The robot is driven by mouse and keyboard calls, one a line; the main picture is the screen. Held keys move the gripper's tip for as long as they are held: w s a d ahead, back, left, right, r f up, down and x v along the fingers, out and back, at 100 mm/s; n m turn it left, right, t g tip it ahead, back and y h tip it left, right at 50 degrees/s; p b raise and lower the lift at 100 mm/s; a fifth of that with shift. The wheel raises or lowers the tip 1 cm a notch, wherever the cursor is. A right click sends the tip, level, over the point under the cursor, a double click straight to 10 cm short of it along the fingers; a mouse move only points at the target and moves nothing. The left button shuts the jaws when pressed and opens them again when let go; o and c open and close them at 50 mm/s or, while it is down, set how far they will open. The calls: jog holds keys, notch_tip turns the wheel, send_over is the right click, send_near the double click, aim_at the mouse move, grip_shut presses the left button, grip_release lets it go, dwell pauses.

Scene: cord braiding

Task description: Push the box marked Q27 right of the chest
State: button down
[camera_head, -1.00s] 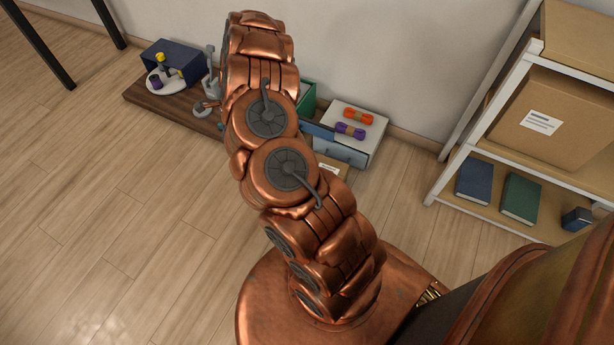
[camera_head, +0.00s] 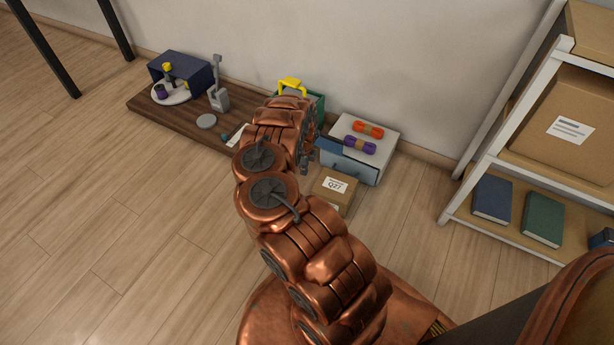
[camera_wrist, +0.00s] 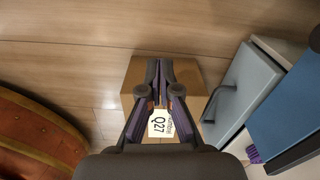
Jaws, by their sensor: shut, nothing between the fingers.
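The small brown cardboard box (camera_head: 345,201) with a white label reading Q27 stands on the floor, in front of the chest in the head view. The chest (camera_head: 388,147) has a pale top and blue-grey drawers. In the wrist view the box (camera_wrist: 188,78) lies under my gripper (camera_wrist: 160,64), and the label shows between the fingers. The handled chest front (camera_wrist: 247,80) is at the right there. My gripper is shut and empty. In the head view my gripper (camera_head: 306,165) is partly hidden by my arm, left of the box. I cannot tell whether it touches the box.
An orange cord bundle (camera_head: 368,129) and a purple one (camera_head: 360,145) lie on the chest. A dark wooden board (camera_head: 146,106) with several items is at the left. A white shelf (camera_head: 462,190) with books stands at the right. Floor between chest and shelf is clear.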

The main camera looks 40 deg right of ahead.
notch_tip(320, 180, down, 9)
jog(key=b, duration=0.3)
jog(key=shift+r+b, duration=0.2)
jog(key=shift+b, duration=0.1)
jog(key=shift+s+f, duration=0.15)
jog(key=shift+s, duration=0.05)
jog(key=shift+s+d+b, duration=0.4)
jog(key=shift+s+d, duration=0.05)
jog(key=shift+s, duration=0.15)
jog(key=shift+s+d+b, duration=0.2)
jog(key=shift+s, duration=0.3)
jog(key=shift+s+d+b, duration=0.15)
jog(key=shift+s, duration=0.3)
jog(key=shift+s+r, duration=0.1)
jog(key=shift+r, duration=0.15)
